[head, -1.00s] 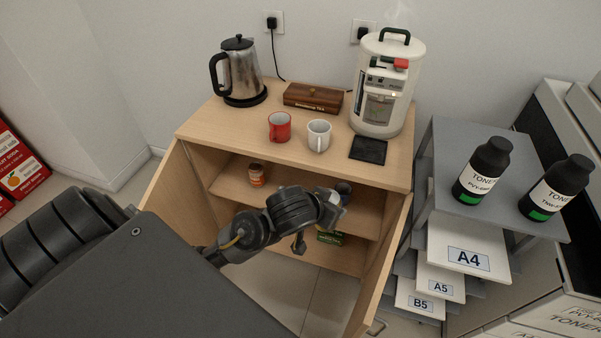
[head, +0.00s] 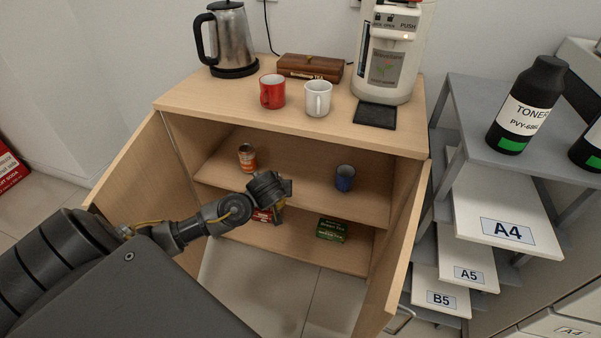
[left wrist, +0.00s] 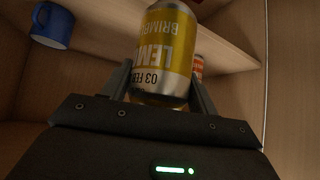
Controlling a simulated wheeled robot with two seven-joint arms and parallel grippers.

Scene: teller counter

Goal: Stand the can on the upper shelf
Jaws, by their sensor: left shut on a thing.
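My left gripper (head: 279,200) is in front of the open cabinet, near the front edge of the upper shelf (head: 295,180). It is shut on a yellow and silver can (left wrist: 165,52), which shows large between its fingers in the left wrist view. In the head view the gripper mostly hides this can, and only a bit of yellow shows. On the upper shelf stand an orange-labelled can (head: 247,158) at the left and a blue mug (head: 345,178) at the right. The mug also shows in the left wrist view (left wrist: 52,26). My right gripper is not in view.
The lower level holds a green tea box (head: 331,230) and a red item (head: 262,215) partly behind my gripper. The left door (head: 140,185) and right door (head: 402,250) stand open. The middle of the upper shelf looks clear. Mugs, a kettle and a dispenser stand on top.

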